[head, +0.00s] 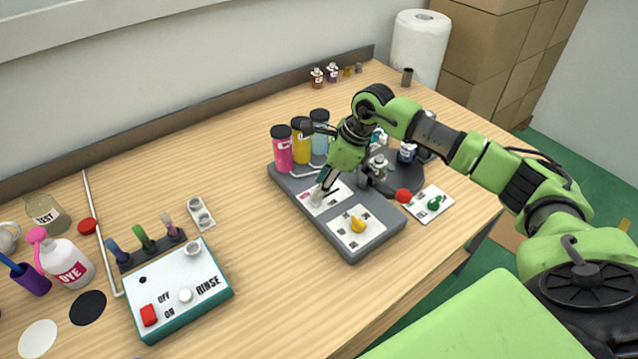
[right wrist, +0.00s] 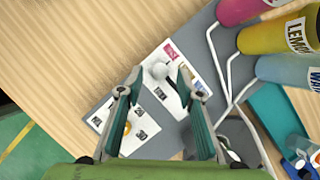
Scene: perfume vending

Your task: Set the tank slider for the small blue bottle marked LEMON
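The slider panel (head: 330,194) is a white plate on the grey dispenser base, with a dark slot. Its pale round slider knob (right wrist: 159,70) sits toward the pink-label end of the plate in the right wrist view. My right gripper (head: 324,183) is over this panel, pointing down. In the right wrist view its fingers are open (right wrist: 158,80), with the knob showing between the tips; contact cannot be told. The yellow tank (right wrist: 275,37) reads LEMON, between a pink tank (right wrist: 240,10) and a light blue tank (right wrist: 285,72). A small dark blue bottle (head: 407,152) stands on the turntable; its label is unreadable.
A dial panel with an orange knob (head: 358,225) sits on the same base. A red button (head: 403,196) and a card with a green knob (head: 434,203) are at its right.

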